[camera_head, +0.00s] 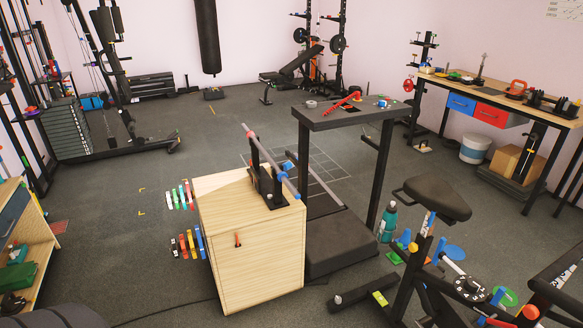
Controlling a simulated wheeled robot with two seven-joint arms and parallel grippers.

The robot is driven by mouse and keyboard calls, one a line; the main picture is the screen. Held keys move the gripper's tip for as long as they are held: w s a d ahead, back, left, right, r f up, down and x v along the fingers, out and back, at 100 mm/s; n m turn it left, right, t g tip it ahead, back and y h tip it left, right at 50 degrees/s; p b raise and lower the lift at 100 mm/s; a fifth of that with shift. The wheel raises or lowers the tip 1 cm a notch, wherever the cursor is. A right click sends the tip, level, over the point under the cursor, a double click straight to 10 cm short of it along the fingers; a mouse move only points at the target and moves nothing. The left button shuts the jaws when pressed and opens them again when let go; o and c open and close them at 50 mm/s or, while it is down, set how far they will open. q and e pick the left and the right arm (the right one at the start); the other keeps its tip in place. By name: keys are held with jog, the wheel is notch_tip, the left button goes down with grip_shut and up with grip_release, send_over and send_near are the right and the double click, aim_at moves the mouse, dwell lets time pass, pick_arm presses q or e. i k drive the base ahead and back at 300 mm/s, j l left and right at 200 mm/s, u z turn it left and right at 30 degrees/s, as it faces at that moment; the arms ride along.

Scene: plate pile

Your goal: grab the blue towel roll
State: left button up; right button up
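I cannot make out for sure which thing is the blue towel roll. On the light wooden cabinet (250,260) in the middle, a black stand (267,187) carries a slanted bar with a small blue piece (282,175) on it. Another small blue thing (289,165) shows just behind it. A blue block (92,102) lies by the weight machine at the far left. Neither of my grippers is in view.
An exercise bike (432,198) blocks the right front. A workbench (500,95) lines the right wall. Coloured strips (188,243) lie left of the cabinet; the floor (120,245) further left is mostly clear.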

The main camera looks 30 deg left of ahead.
aim_at(289, 165)
jog(key=i+j+u, duration=0.1)
jog(key=j+u, duration=0.25)
jog(key=i+j+u, duration=0.15)
jog(key=j+u, duration=0.15)
jog(key=j, duration=0.15)
jog(key=i+j+u, duration=0.15)
jog(key=j+u, duration=0.2)
jog(key=i+j+u, duration=0.45)
jog(key=j+u, duration=0.2)
jog(key=i+j+u, duration=0.4)
jog(key=i+u, duration=0.2)
jog(key=i, duration=0.25)
jog(key=i+j+u, duration=0.1)
jog(key=i+u, duration=0.2)
jog(key=i, duration=0.15)
jog(key=i+l+z, duration=0.1)
jog(key=i+z, duration=0.3)
jog(key=i, duration=0.5)
jog(key=i+j+z, duration=0.15)
jog(key=i+z, duration=0.25)
jog(key=i, duration=0.5)
jog(key=i+z, duration=0.25)
jog(key=i, duration=0.35)
jog(key=i+j+z, duration=0.1)
jog(key=i+z, duration=0.15)
jog(key=i, duration=0.35)
jog(key=i+j+z, duration=0.25)
jog(key=i, duration=0.3)
